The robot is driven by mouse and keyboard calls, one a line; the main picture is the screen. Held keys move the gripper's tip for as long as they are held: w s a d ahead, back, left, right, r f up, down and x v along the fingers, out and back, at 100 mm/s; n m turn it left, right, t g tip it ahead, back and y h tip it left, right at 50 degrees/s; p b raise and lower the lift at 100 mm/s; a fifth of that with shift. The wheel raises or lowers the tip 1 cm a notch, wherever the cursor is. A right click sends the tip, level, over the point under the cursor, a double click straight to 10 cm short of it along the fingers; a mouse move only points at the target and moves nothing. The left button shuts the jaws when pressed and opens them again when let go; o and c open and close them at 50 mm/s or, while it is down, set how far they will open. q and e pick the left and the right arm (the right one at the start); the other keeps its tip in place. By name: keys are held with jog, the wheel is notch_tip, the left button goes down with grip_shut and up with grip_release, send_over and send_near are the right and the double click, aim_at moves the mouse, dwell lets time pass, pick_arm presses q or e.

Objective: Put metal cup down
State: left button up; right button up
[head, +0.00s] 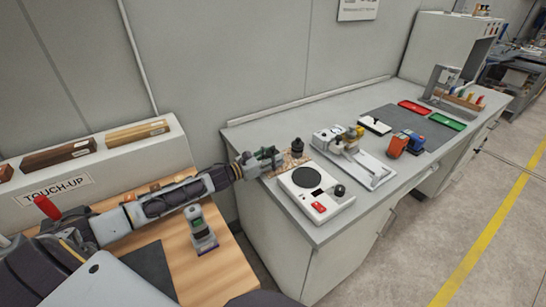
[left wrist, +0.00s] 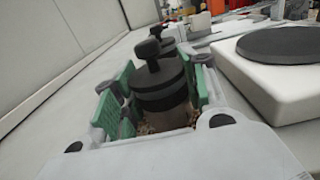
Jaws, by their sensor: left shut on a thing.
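The metal cup (left wrist: 160,92) has a dark lid with a black knob and stands between the green finger pads in the left wrist view. My left gripper (left wrist: 158,100) is shut on it. In the head view the left gripper (head: 266,160) is at the left end of the grey bench, over a speckled cork-like mat (head: 293,158), and mostly hides the cup. Speckled mat shows around the cup's foot; whether the foot touches it I cannot tell. A second dark knobbed vessel (head: 297,147) stands just beyond. My right gripper is not in view.
A white hotplate-like device (head: 318,207) with a round black plate stands close to the gripper. Beyond it are a white machine (head: 352,155), an orange object (head: 397,146), a red tray (head: 414,107) and a green tray (head: 447,122). The wall runs behind the bench (head: 252,134).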

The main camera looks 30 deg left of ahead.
pick_arm(q)
jog(key=o, duration=0.7)
jog(key=shift+f, duration=0.1)
jog(key=o, duration=0.4)
jog(key=shift+o, duration=0.2)
jog(key=shift+r, duration=0.2)
